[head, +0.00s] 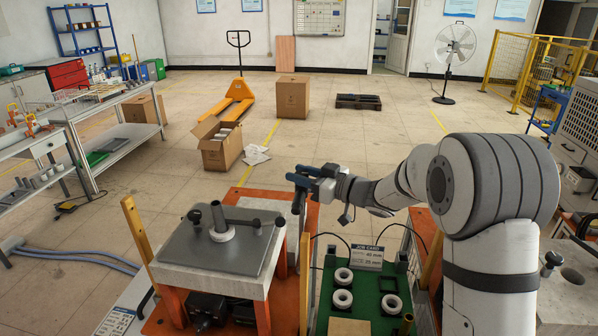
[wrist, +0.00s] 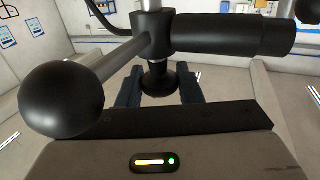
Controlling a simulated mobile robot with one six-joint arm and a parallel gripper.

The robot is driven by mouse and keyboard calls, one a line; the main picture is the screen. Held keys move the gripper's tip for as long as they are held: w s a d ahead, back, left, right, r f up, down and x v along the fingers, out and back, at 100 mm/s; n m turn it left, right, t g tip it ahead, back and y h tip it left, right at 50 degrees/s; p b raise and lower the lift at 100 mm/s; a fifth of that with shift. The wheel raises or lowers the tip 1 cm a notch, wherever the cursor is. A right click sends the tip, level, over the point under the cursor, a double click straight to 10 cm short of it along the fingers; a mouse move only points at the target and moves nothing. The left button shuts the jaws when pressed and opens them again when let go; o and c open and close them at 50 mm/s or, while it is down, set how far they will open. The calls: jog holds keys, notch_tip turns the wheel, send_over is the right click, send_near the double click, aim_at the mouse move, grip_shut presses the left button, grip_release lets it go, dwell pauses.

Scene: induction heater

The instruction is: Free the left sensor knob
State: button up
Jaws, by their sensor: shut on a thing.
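The finger contact is hard to see there. A metal rod runs from the block to a large black ball (wrist: 68,98) at the left. A thick black cylinder (wrist: 235,35) extends to the right.
A green board (head: 345,312) with several white rings and a job card (head: 355,257) lies right of the heater. Open floor with cardboard boxes (head: 222,145) lies beyond.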

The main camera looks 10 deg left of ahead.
jog(key=o, duration=0.9)
jog(key=b+v, duration=0.2)
jog(key=v, duration=0.6)
jog(key=shift+a, duration=0.1)
